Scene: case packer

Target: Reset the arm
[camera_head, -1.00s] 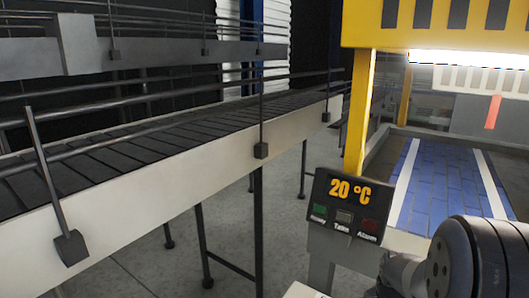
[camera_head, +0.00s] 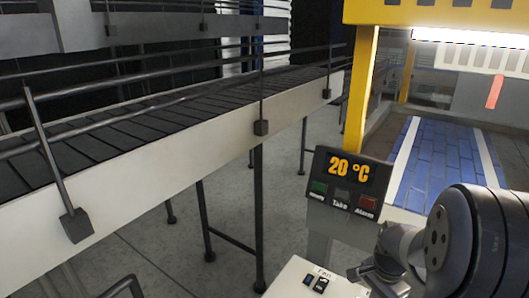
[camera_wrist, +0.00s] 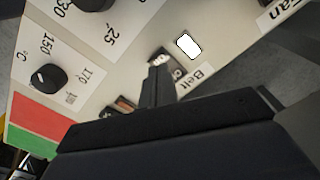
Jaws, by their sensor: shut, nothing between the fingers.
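My gripper (camera_head: 368,274) shows at the lower right of the head view, at the end of my grey and black arm, beside a white control panel (camera_head: 297,277). In the wrist view, the shut fingers (camera_wrist: 158,72) point at the panel (camera_wrist: 125,62) and overlap a black rocker switch (camera_wrist: 165,63) by the "Belt" label. I cannot tell whether they touch it. Nothing shows between the fingers. The gripper body hides the lower part of the wrist view.
The panel also has a black knob (camera_wrist: 45,78), a white rectangle (camera_wrist: 188,45) and a red and green patch (camera_wrist: 38,128). A display (camera_head: 350,180) reads 20 °C. A grey conveyor (camera_head: 190,150) is at the left, a blue belt (camera_head: 437,165) at the right.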

